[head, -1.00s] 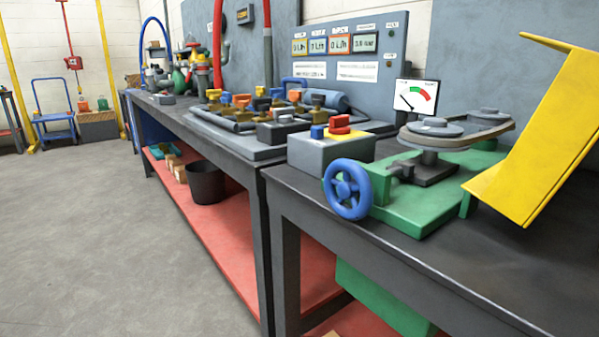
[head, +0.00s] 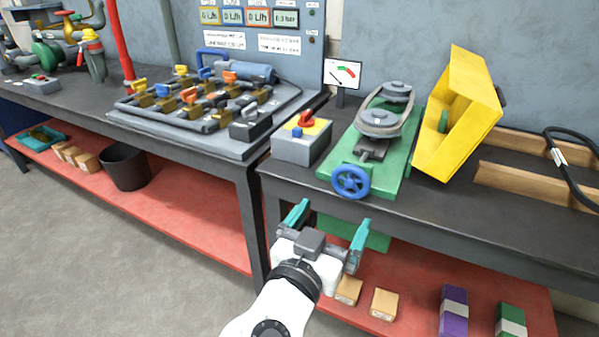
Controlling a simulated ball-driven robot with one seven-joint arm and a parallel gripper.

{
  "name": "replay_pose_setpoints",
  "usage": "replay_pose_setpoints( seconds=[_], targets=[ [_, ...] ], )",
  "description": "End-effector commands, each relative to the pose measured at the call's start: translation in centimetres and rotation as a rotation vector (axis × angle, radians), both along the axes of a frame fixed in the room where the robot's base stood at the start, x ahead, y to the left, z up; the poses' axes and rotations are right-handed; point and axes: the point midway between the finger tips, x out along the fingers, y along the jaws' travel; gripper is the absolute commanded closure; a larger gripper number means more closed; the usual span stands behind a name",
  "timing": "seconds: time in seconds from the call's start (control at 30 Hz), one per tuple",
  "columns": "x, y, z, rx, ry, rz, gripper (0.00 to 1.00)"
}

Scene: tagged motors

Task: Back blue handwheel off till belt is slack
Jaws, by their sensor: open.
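The blue handwheel (head: 351,182) is on the front end of a green base (head: 393,165), near the table's front edge. The belt (head: 408,124) loops around two grey pulleys (head: 380,121) on that base; I cannot tell how tight it is. A gauge (head: 342,74) stands behind, its needle towards the lower left, off the coloured bands. My gripper (head: 328,222) is open and empty, with teal fingertips spread apart. It is in front of the table, below and to the left of the handwheel, and apart from it.
A grey switch box (head: 296,150) with a red knob stands left of the green base. A yellow guard (head: 460,115) stands close on its right. The dark tabletop (head: 440,217) has a bare strip along its front. Boxes (head: 384,303) lie on the red shelf below.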

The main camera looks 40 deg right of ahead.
Motion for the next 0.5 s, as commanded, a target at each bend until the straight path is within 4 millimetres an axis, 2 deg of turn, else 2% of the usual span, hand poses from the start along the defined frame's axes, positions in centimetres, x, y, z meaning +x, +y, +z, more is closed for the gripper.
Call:
replay_pose_setpoints(
  seconds=[0.03,0.17,0.5],
  targets=[
    [0.0,0.0,0.5,-0.009,-0.012,-0.004,0.00],
    [0.3,-0.9,0.5,-0.013,-0.018,-0.008,0.00],
    [2.3,-6.5,0.5,-0.011,-0.017,-0.009,0.00]
  ],
)
